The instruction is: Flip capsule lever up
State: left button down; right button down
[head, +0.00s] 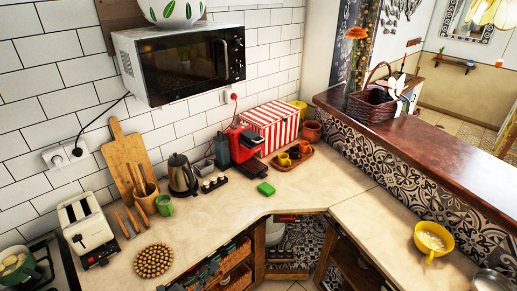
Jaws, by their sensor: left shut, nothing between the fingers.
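The red capsule coffee machine (243,145) stands on the counter against the tiled wall, near the middle of the head view. Its lever is on the top part, but it is too small to tell its exact angle. My right gripper is not in view.
The microwave (185,62) hangs above.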

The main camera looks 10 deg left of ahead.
aim_at(249, 136)
jog(key=i, duration=1.95)
